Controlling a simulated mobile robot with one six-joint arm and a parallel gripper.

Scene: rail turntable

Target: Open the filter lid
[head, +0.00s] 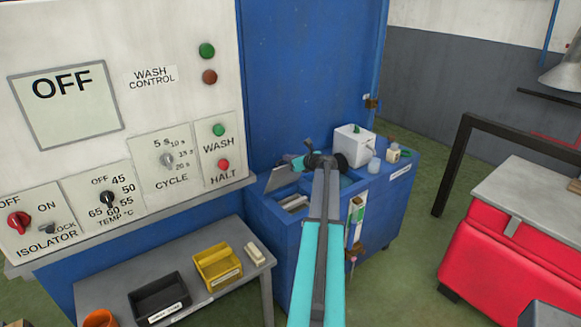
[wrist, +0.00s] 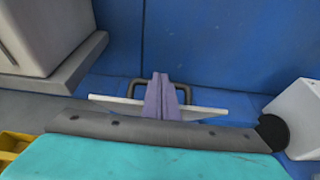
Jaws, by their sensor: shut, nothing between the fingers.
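The filter lid (head: 279,179) is a grey plate at the left end of the blue cabinet's top. It stands tilted up beside an open compartment with pale contents (head: 294,203). In the wrist view the lid (wrist: 209,108) shows nearly edge-on as a pale strip, with a dark loop handle (wrist: 135,88) behind my fingers. My gripper (head: 294,161) is at the lid's upper edge; its purple-grey fingers (wrist: 160,77) are shut together with nothing between them. They overlap the lid in the wrist view; whether they touch it I cannot tell.
The blue cabinet (head: 275,230) also carries a white box (head: 354,146) and small bottles (head: 393,153). A control panel (head: 120,110) is at the left, above a bench with black (head: 158,297) and yellow (head: 218,266) bins. A red cart (head: 510,250) stands right; green floor between is clear.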

